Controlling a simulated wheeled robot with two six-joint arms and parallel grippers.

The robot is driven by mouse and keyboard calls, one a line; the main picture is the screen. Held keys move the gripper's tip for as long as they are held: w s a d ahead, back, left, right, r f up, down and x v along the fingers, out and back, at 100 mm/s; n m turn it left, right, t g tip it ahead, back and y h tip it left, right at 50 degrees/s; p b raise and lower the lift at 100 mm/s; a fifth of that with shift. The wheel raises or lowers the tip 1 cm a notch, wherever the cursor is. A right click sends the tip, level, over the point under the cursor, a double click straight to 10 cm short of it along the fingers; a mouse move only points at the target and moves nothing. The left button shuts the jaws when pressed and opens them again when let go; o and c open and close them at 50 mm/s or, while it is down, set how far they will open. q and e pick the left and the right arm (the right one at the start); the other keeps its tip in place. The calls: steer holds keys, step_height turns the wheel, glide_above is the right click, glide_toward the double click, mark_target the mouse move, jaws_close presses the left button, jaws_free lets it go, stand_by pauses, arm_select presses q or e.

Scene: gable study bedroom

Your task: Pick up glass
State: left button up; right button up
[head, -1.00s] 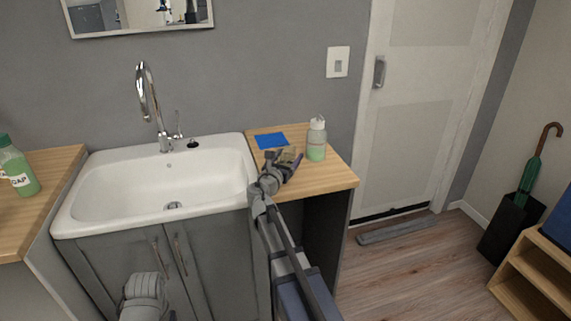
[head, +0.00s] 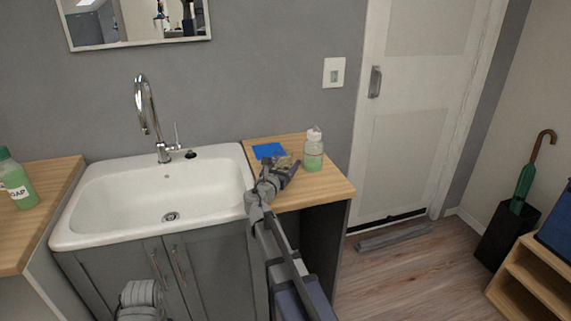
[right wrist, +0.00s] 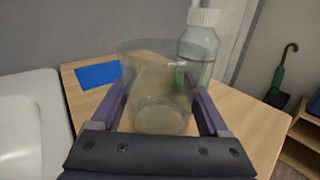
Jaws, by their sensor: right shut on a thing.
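The clear glass (right wrist: 158,85) is between the two fingers of my right gripper (right wrist: 160,110) in the right wrist view. The gripper is shut on it, with a finger on either side. The glass is upright and see-through, over the wooden counter; I cannot tell whether its base touches the wood. In the head view my right gripper (head: 285,169) is over the counter right of the sink, and the glass is small and partly hidden by it. My left gripper is not visible; only part of my left arm shows at the bottom.
A bottle of green liquid with a white top (head: 313,152) stands close behind and right of the glass. A blue cloth or pad (head: 268,150) lies on the wooden counter (head: 325,188). The white sink (head: 75,222) with a tall tap is to the left.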

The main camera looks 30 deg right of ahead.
arm_select(q)
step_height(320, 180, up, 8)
steer(key=p, duration=0.7)
steer(key=shift+p, duration=0.3)
arm_select(e)
step_height(320, 180, up, 8)
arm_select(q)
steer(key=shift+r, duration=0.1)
arm_select(e)
steer(key=shift+r, duration=0.1)
